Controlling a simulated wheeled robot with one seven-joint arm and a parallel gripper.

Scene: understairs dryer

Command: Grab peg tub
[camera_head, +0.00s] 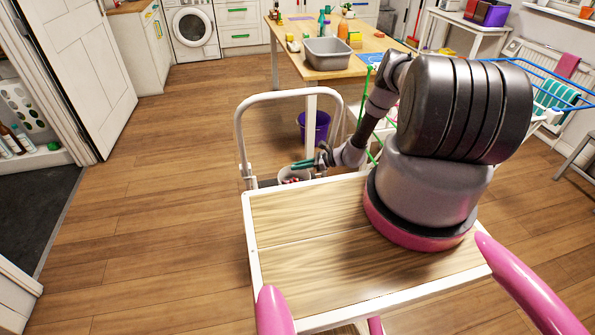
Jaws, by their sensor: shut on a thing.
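The peg tub (290,181) is a small pale tub with reddish and dark bits inside. It shows just beyond the far edge of the wooden top that my arm stands on, and its lower part is hidden behind that edge. My gripper (300,165) has teal fingers and is at the tub's upper right rim, reaching in from the right. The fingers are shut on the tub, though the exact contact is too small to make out.
A white tubular hoop (290,95) rises around the tub and gripper area. A purple bucket (314,126) stands under the wooden table (375,45), which holds a grey basin (328,54). A drying rack (548,90) stands at right. Open floor (170,180) lies left.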

